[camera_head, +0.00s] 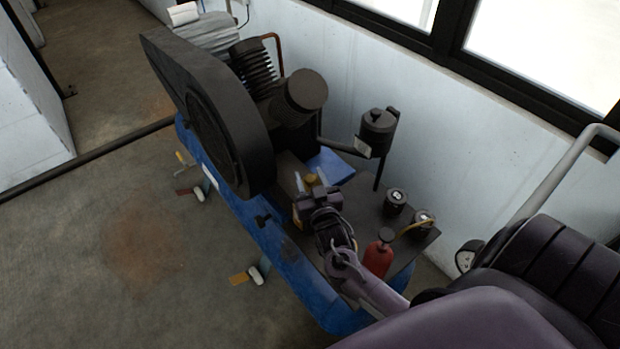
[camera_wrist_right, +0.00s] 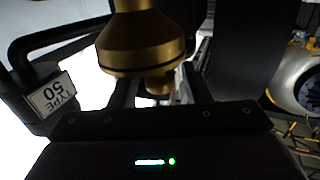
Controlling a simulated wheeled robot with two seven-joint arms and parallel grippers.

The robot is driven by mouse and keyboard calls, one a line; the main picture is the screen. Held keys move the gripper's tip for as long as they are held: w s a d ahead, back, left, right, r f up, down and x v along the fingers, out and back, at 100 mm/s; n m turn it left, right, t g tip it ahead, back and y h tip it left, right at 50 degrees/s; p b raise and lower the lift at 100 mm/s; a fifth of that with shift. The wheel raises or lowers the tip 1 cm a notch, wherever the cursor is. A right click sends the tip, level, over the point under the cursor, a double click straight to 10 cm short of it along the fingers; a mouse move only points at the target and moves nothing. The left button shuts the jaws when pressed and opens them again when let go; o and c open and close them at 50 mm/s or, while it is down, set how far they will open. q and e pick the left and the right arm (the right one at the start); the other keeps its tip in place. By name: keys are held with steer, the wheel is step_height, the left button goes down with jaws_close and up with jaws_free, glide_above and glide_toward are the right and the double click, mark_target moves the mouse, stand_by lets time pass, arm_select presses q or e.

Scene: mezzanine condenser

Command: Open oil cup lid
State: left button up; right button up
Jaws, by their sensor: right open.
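The brass oil cup (camera_wrist_right: 140,40) hangs large in the upper middle of the right wrist view, which shows the scene upside down. A dark seam rings it, and a smaller brass end, seemingly the lid (camera_wrist_right: 157,84), lies between the fingers of my right gripper (camera_wrist_right: 160,92). The fingers are open, one on each side; I cannot tell whether either touches. In the head view the cup is a small brass spot (camera_head: 311,179) at the tips of my right gripper (camera_head: 316,176), on the compressor. I cannot see a gap under the lid. My left gripper is not in view.
The dark flywheel guard (camera_head: 220,125) stands left of my right gripper. A dark canister (camera_head: 378,125) with a white tag stands behind. A red oil can (camera_head: 379,255) and two dark cans (camera_head: 395,200) sit on the blue-framed base (camera_head: 285,265). Loose items lie on the floor.

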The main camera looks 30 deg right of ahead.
jaws_close()
stand_by(0.3)
